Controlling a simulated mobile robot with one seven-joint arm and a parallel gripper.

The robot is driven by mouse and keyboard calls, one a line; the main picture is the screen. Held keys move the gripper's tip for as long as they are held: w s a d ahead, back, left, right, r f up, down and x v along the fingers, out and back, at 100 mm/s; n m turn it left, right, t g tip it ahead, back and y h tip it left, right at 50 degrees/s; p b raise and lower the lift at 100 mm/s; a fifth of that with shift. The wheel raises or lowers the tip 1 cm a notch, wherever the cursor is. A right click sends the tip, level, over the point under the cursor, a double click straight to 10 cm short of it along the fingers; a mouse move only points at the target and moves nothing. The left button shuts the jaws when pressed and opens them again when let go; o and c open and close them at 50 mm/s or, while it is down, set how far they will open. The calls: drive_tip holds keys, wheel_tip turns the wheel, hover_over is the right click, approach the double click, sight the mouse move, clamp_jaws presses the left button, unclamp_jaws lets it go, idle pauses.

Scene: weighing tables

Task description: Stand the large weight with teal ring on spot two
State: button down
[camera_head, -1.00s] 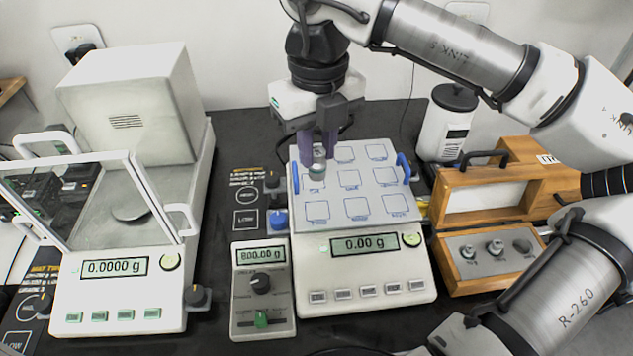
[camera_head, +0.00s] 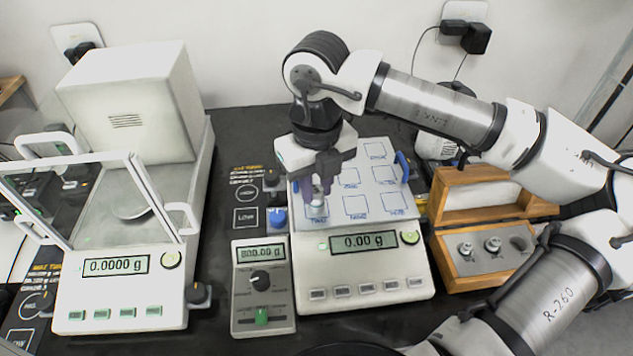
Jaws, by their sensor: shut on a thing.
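The large weight (camera_head: 317,202) is a small metal cylinder, mostly hidden between my fingers. Its teal ring is hard to make out now. My gripper (camera_head: 317,192) points down and is shut on it, over the front-left square of the middle balance's grey pan (camera_head: 335,206). That square, spot two (camera_head: 316,212), seems to carry the word TWO, though the print is small. Whether the weight touches the pan I cannot tell; the balance display (camera_head: 364,242) reads 0.00 g.
More labelled squares lie right and behind, and blue handles flank the pan, the right one (camera_head: 402,166) clear. A wooden box (camera_head: 480,268) at right holds other weights (camera_head: 492,244). A glass-doored balance (camera_head: 120,290) stands left, a control box (camera_head: 262,290) in front.

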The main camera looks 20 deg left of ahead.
sight(317, 189)
drive_tip(key=c, duration=1.2)
unclamp_jaws()
drive_tip(key=shift+c, duration=0.2)
wheel_tip(317, 189, up, 12)
drive_tip(key=shift+r+b, duration=0.15)
drive_tip(key=shift+b, duration=0.15)
drive_tip(key=shift+r, duration=0.1)
